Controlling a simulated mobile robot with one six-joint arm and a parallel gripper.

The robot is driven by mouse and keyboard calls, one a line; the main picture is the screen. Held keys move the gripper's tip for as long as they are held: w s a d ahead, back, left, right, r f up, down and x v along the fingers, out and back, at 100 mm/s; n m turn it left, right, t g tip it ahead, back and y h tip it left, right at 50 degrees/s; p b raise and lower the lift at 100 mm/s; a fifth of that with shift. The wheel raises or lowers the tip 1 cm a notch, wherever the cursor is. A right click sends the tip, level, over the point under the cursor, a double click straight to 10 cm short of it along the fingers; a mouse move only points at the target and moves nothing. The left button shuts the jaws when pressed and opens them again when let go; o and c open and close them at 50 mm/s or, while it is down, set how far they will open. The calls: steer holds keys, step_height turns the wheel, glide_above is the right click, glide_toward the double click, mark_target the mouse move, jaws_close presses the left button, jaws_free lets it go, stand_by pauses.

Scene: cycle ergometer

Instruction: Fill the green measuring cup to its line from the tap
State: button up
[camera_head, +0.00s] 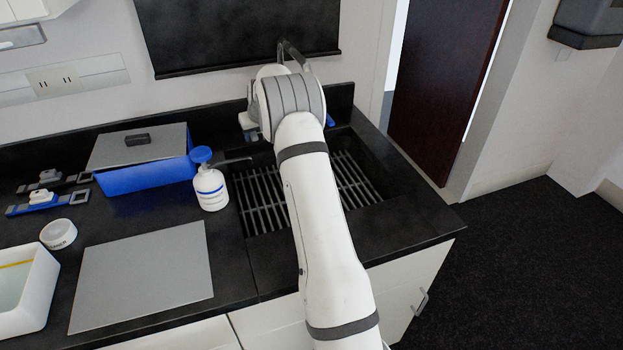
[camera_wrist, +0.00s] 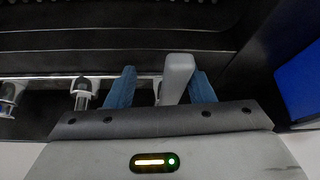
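The sink (camera_head: 390,220) has a slatted rack inside and lies under my arm. The tap (camera_head: 292,50) shows only as a dark grey curved piece behind my wrist; the rest is hidden. My gripper (camera_wrist: 163,72) has two blue fingers spread apart. A grey upright bar (camera_wrist: 179,78), apparently part of the tap, stands between them, close to the right finger, with a clear gap to the left one. Whether it touches the right finger I cannot tell. In the head view my wrist hides most of the gripper. I see no green measuring cup in either view.
A white bottle with a blue top (camera_head: 210,187) stands left of the sink. Farther left are a blue box with a grey lid (camera_head: 145,165), a small white round container (camera_head: 58,234) and a white tub (camera_head: 30,300). A flat grey plate (camera_head: 145,275) lies in front.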

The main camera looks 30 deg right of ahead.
steer(key=shift+d, duration=0.1)
stand_by(0.3)
steer(key=v, duration=0.8)
steer(key=shift+p, duration=0.4)
steer(key=shift+r, duration=0.1)
